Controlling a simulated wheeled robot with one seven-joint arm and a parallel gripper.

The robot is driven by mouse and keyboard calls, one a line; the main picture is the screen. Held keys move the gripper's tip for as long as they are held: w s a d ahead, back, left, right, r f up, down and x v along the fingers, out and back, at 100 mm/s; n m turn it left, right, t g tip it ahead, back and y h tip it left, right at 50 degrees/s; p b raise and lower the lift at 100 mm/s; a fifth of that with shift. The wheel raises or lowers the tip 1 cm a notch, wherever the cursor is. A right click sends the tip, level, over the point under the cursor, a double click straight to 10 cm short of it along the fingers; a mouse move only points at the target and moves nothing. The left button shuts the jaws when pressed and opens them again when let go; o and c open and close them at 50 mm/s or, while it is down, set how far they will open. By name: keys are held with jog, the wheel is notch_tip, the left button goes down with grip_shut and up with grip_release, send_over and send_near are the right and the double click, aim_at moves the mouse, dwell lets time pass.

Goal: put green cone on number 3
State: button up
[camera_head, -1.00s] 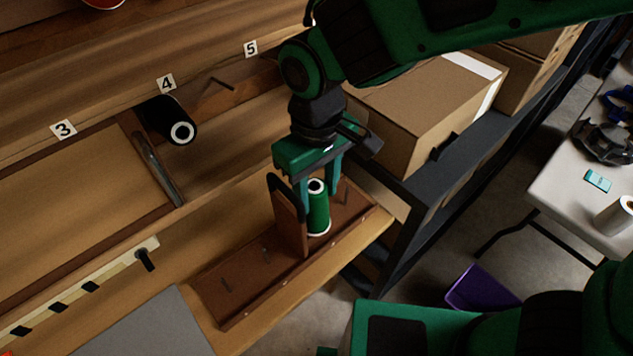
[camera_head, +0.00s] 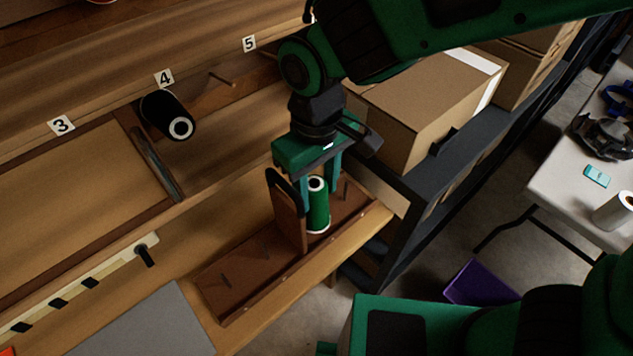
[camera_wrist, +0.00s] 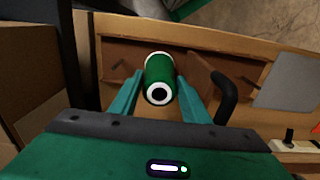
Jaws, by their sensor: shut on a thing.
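The green cone (camera_head: 318,205) is a green thread spool with white ends, upright over the brown wooden rack at the bench's front edge. My gripper (camera_head: 319,196) points down and is shut on the green cone. In the wrist view the green cone (camera_wrist: 160,78) sits between the two teal fingers of my gripper (camera_wrist: 160,95). Whether its base touches the rack is hard to tell. The number 3 label (camera_head: 61,125) is on the wall ledge at the left. No peg shows clearly under it.
The brown rack (camera_head: 235,280) has small pegs and an upright wooden piece with a black handle (camera_head: 288,205) just left of the cone. A black spool (camera_head: 168,115) hangs under label 4 (camera_head: 163,78). A bare peg (camera_head: 222,80) is near label 5 (camera_head: 249,43). Cardboard boxes (camera_head: 425,95) stand right.

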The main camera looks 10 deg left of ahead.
jog(key=shift+f, duration=0.2)
jog(key=o, duration=1.1)
jog(key=shift+c, duration=0.2)
notch_tip(320, 180, up, 11)
jog(key=w+d+f+m, duration=0.1)
jog(key=w+d+m, duration=0.3)
jog(key=d, duration=1)
jog(key=w+d+m, duration=0.3)
jog(key=d+m, duration=0.1)
jog(key=d, duration=0.9)
jog(key=s+d+f+m, duration=0.2)
jog(key=s+d+m, duration=0.2)
jog(key=d, duration=0.5)
jog(key=s+d+f+m, duration=0.2)
jog(key=s+d+m, duration=0.2)
jog(key=s+d, duration=0.5)
jog(key=shift+s+d+f, duration=0.2)
jog(key=shift+d, duration=0.5)
